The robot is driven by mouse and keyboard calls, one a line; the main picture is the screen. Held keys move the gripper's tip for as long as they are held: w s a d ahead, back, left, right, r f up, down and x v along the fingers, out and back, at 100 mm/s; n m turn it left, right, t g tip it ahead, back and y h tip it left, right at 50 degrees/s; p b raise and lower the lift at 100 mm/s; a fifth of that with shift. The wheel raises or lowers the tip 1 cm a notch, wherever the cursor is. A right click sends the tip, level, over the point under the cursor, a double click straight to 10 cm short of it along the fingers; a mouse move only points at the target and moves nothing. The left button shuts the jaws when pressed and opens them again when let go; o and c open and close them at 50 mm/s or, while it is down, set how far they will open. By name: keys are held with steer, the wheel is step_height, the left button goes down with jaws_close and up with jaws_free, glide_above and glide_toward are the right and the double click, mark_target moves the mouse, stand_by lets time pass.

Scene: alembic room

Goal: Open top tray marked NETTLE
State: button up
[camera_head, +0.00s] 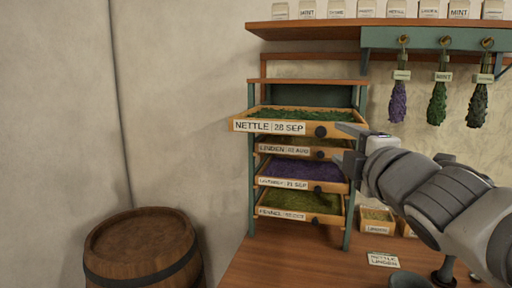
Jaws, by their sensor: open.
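The top tray (352,128) is marked "NETTLE 28 SEP" and holds green leaves. It sticks out of the green-framed rack further than the trays below it. A dark round knob (321,131) sits on its front, right of the label. My gripper (343,146) is open, with its fingers pointing left, just right of the knob and close to the tray's right front corner. Whether a finger touches the tray cannot be told. The front of the second tray (284,150), marked "LINDEN", is partly visible under the top one.
Two lower trays (300,186) (298,216) sit in the rack. A wooden barrel (145,240) stands at lower left. Dried bunches (438,103) hang at right under a shelf (310,31) of labelled boxes. Small boxes (376,220) and a card (383,259) lie on the bench.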

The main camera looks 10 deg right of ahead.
steer(key=s+p, duration=0.1)
steer(key=s, duration=0.5)
steer(key=shift+s, duration=0.25)
stand_by(0.3)
steer(key=s+a+f+m+g+p, duration=0.3)
steer(key=f+m+g, duration=0.3)
steer(key=m, duration=0.3)
steer(key=s+a+f+m+g+p, duration=0.4)
steer(key=s+f+m+g, duration=0.2)
steer(key=f+m, duration=0.3)
steer(key=shift+s+f, duration=0.1)
